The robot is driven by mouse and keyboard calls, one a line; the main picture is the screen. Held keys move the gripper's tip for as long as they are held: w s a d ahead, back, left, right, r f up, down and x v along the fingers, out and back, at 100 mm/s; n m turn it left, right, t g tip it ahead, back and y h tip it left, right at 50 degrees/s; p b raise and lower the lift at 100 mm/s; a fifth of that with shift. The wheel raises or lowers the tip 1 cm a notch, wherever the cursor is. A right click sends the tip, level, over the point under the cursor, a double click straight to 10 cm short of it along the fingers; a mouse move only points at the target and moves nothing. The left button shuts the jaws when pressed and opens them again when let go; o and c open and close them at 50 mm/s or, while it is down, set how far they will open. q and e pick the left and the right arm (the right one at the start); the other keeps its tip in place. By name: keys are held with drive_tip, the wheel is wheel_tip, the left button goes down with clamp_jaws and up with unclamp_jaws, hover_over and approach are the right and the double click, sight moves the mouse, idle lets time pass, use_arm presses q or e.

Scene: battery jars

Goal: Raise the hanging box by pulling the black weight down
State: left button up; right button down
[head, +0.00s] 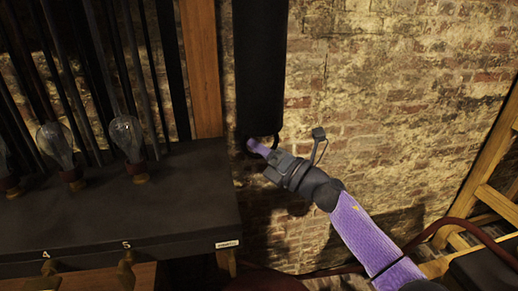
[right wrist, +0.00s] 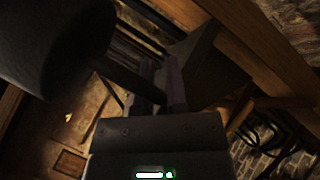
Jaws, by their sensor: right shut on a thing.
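The black weight (head: 261,65) hangs upright in front of the brick wall in the head view, its top cut off by the frame edge. A dark loop shows at its lower end. My right gripper (head: 262,147) reaches up from the lower right and is shut at this loop, just below the weight's body. In the right wrist view, a dark rounded body (right wrist: 55,40), seemingly the weight, fills the upper left, and a dark bar runs from it toward my gripper's fingers (right wrist: 165,95). The hanging box cannot be made out. My left gripper is not in view.
A dark cabinet (head: 150,205) with several glass bulbs (head: 126,137) and tall dark rods stands at the left. A wooden post (head: 201,70) is beside the weight. A wooden frame (head: 490,150) stands at the right. Bare brick wall (head: 390,90) lies between.

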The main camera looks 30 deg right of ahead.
drive_tip(key=c, duration=0.7)
unclamp_jaws()
drive_tip(key=shift+f, duration=0.55)
drive_tip(key=shift+o, duration=0.2)
drive_tip(key=v, duration=1)
drive_tip(key=shift+r+b, duration=0.3)
drive_tip(key=shift+b, duration=0.15)
